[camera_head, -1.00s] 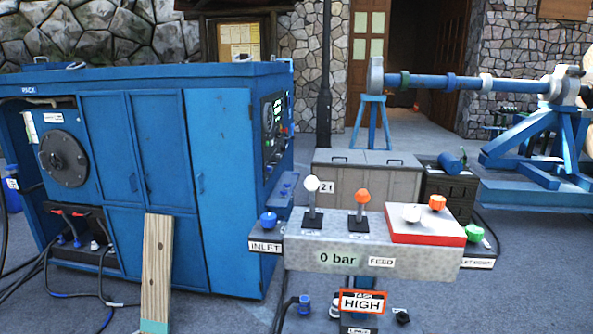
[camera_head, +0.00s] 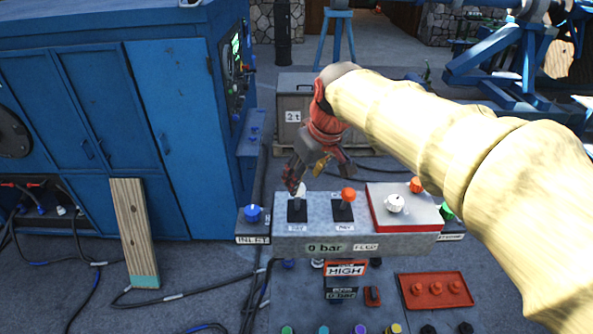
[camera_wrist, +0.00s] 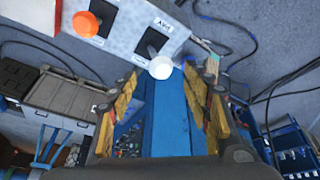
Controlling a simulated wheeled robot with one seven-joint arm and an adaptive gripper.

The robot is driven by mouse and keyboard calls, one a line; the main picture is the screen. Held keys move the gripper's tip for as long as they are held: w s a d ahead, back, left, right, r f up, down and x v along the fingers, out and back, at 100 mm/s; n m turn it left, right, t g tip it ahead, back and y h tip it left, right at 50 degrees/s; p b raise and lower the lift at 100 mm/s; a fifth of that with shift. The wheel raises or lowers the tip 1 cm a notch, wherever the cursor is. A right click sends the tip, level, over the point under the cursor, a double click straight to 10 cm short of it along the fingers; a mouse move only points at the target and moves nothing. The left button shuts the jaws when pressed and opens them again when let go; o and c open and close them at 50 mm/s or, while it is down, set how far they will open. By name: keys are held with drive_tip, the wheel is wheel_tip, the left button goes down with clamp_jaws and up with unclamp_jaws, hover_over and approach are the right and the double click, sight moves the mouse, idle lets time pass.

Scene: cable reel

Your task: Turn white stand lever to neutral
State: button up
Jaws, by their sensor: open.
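The white-knobbed lever (camera_head: 299,190) stands on the left of the grey control stand (camera_head: 285,238), partly hidden by my gripper in the head view. Its black base shows below the knob. In the wrist view the white knob (camera_wrist: 161,67) appears between my fingertips, with its black base just beyond. My gripper (camera_head: 318,178) is open, pointing down at the lever from behind and above. It also shows in the wrist view (camera_wrist: 163,80), with a finger on either side of the knob. I cannot tell whether they touch it.
An orange-knobbed lever (camera_head: 347,195) stands close to the right. A red-edged box (camera_head: 405,215) with white and orange knobs is farther right. A blue inlet knob (camera_head: 253,213) is at the left end. A blue cabinet (camera_head: 190,120) stands left; cables cross the floor.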

drive_tip(key=x, duration=0.7)
drive_tip(key=shift+w+a+f, duration=0.15)
drive_tip(key=shift+w+a, duration=0.15)
drive_tip(key=shift+c, duration=1.1)
clamp_jaws()
